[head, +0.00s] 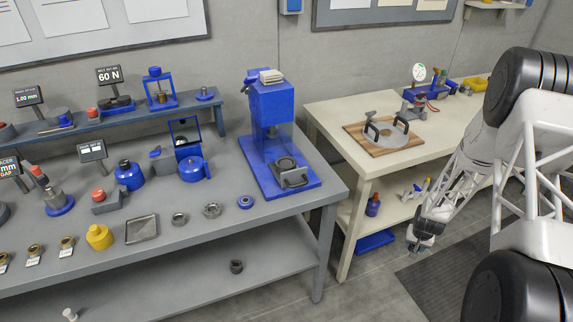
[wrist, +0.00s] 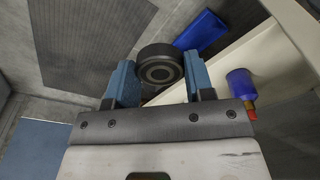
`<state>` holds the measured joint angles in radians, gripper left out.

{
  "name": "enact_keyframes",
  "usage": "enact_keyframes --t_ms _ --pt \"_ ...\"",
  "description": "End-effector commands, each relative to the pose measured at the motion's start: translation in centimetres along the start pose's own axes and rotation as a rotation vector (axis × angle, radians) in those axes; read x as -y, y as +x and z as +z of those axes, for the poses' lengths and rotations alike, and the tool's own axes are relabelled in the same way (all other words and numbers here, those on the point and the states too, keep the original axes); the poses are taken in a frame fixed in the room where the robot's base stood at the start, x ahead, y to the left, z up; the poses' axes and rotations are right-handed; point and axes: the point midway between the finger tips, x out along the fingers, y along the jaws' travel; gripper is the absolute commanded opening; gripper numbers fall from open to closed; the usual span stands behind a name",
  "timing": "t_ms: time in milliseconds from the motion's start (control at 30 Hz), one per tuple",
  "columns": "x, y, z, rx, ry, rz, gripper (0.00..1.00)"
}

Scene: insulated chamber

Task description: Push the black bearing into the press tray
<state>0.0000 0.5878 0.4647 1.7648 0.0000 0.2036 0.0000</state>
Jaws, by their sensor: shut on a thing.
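The black bearing (wrist: 160,70), a dark ring with a grey inner ring, sits between the two blue fingers of my gripper (wrist: 161,82) in the wrist view. In the head view my gripper (head: 419,246) hangs low at the right, over the floor and right of the grey bench; the bearing is hard to make out there. The blue press (head: 272,104) stands at the bench's right end. The press tray (head: 294,182), dark with a handle, lies on its base under the ram. My gripper is well apart from the press.
The grey bench (head: 95,262) holds a flat metal tray (head: 141,229), a grey ring (head: 180,219), a steel bearing (head: 212,210) and a blue ring (head: 245,202). A cream table (head: 354,181) with a shelf stands between press and arm. A dark mat (head: 440,285) covers the floor.

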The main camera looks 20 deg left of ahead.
Motion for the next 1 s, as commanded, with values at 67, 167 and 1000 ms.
enact_keyframes --t_ms 67,167,1000 --pt "0.0 0.0 0.0 0.0 0.0 0.0 0.23" --pt "0.0 0.0 0.0 0.0 0.0 0.0 0.23" --pt "0.1 -5.5 -4.4 -0.006 0.062 0.007 0.23"
